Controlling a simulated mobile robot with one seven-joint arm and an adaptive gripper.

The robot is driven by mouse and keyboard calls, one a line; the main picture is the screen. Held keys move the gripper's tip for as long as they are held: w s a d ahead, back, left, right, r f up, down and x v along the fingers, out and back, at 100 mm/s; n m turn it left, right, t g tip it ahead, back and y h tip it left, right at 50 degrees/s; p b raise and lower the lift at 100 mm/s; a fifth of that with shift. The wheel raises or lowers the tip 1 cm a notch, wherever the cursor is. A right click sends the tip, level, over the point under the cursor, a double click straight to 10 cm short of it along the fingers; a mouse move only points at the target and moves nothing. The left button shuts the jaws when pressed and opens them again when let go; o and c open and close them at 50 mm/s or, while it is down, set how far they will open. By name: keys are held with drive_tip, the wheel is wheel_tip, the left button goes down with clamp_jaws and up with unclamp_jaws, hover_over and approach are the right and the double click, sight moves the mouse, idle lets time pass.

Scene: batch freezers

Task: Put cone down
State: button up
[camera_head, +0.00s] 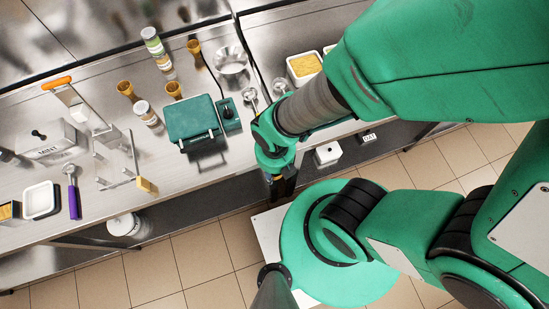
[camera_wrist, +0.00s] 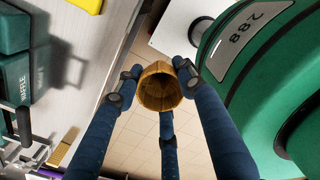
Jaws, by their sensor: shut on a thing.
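A brown waffle-coloured cone (camera_wrist: 160,88) sits between the three dark blue fingers of my gripper (camera_wrist: 160,82) in the wrist view, its round open mouth facing the camera. The fingers are shut on it. Below it in that view are floor tiles, beside the counter edge. In the head view my gripper (camera_head: 280,186) hangs just off the counter's front edge, below the green wrist; the cone cannot be made out there.
The steel counter (camera_head: 95,228) holds a green waffle box (camera_head: 192,118), a metal rack (camera_head: 118,183), a purple-handled scoop (camera_head: 74,203) and a white tray (camera_head: 41,200). Brown cone-like pieces (camera_head: 126,88) stand farther back. Bare counter shows around the rack. My green base is close to the gripper.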

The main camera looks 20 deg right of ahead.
drive_tip(key=shift+w, duration=0.15)
